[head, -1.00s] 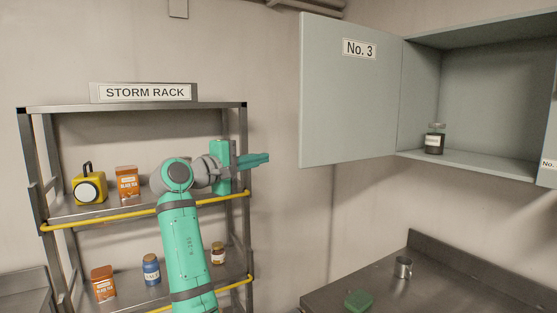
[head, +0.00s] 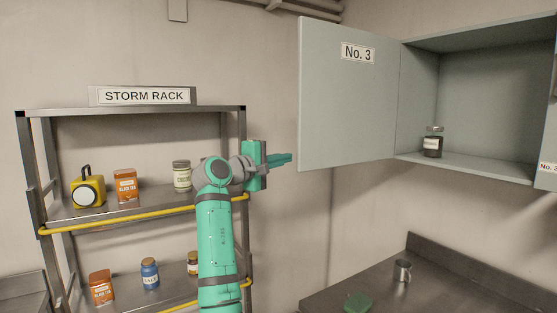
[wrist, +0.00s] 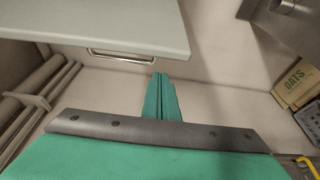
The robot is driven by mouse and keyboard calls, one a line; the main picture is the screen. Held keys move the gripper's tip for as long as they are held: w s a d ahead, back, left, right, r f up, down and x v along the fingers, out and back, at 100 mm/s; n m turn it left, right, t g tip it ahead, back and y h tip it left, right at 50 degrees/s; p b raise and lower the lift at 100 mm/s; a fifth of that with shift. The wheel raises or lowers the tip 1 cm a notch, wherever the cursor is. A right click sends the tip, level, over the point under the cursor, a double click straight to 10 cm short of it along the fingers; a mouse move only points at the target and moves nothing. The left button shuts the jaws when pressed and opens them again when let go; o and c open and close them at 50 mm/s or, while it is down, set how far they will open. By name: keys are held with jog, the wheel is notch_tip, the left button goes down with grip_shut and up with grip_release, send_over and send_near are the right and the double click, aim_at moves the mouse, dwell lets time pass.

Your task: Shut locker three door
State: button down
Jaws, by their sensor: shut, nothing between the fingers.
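The locker three door (head: 347,105) is a grey-green panel labelled "No. 3" in the head view. It stands wide open, swung out to the left of the locker (head: 480,95). A dark jar with a label (head: 432,143) stands inside the locker. My gripper (head: 281,160) is shut and empty, just left of the door's lower left edge; I cannot tell if they touch. In the wrist view the shut fingers (wrist: 160,96) point toward the door (wrist: 100,25), which shows a metal bar handle (wrist: 121,57) near its edge.
The storm rack (head: 130,109) on the left holds a yellow lamp (head: 88,187), tea tins and jars. Below the locker is a metal counter (head: 440,285) with a cup (head: 402,270) and a green block (head: 357,302). Pipes (head: 305,8) run above the door.

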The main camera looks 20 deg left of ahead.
jog(key=shift+s+d, duration=0.7)
jog(key=shift+d, duration=0.2)
jog(key=shift+d, duration=0.1)
